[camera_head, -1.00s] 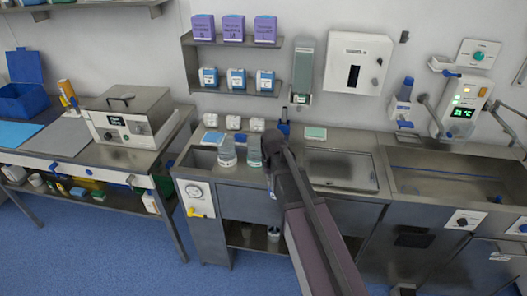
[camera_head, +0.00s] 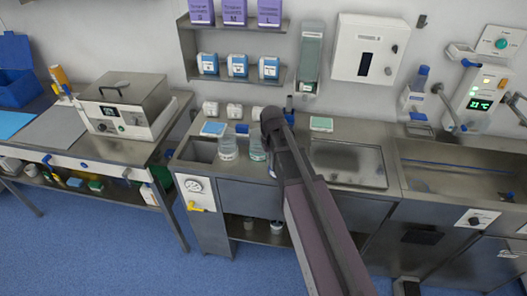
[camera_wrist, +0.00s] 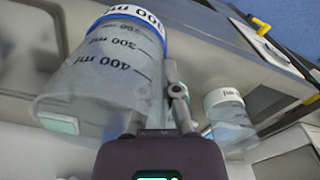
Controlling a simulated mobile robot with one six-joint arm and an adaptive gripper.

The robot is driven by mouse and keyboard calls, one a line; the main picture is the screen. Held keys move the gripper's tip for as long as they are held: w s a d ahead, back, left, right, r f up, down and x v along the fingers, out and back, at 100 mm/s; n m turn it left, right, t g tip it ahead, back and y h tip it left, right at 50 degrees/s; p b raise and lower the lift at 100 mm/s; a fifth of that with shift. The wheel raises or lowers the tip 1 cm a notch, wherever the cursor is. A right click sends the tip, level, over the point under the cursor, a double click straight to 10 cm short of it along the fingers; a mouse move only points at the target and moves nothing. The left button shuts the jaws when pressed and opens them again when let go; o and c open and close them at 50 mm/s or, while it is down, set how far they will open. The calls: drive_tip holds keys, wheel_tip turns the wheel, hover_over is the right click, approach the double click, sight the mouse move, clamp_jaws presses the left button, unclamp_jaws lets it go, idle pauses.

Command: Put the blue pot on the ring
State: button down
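I cannot pick out a blue pot or a ring for certain. In the head view two clear beakers, a left one (camera_head: 228,149) and a right one (camera_head: 257,149), stand on the steel counter left of my arm. My gripper is at the arm's far end, hidden behind the wrist in that view. In the wrist view a blue-rimmed beaker with millilitre marks (camera_wrist: 110,75) looms large and tilted beside my gripper (camera_wrist: 158,100). A second beaker (camera_wrist: 229,120) is further right. I cannot tell whether the fingers touch the large beaker or how far apart they are.
A blue item (camera_head: 242,129) and small white containers (camera_head: 234,110) stand at the counter's back. Right are a steel lid (camera_head: 347,165) and a sink (camera_head: 455,178). Left is a steel bath (camera_head: 125,105). A stocked shelf (camera_head: 235,80) hangs above; small pots (camera_head: 276,227) stand below.

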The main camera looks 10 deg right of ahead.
drive_tip(key=s+d, duration=0.4)
drive_tip(key=s, duration=0.1)
drive_tip(key=shift+s+d+r, duration=0.15)
drive_tip(key=shift+s+d, duration=0.1)
drive_tip(key=shift+s, duration=0.05)
drive_tip(key=w+a+f+b, duration=0.1)
drive_tip(key=w, duration=1.3)
drive_tip(key=shift+w+a+f, duration=0.2)
drive_tip(key=shift+w+a, duration=0.05)
drive_tip(key=shift+w, duration=0.05)
drive_tip(key=shift+w+a+f+b, duration=0.1)
drive_tip(key=shift+w+f+b, duration=0.2)
drive_tip(key=shift+f+b, duration=0.65)
drive_tip(key=shift+w+f+b, duration=0.3)
drive_tip(key=shift+f+b, duration=0.55)
drive_tip(key=shift+b, duration=0.05)
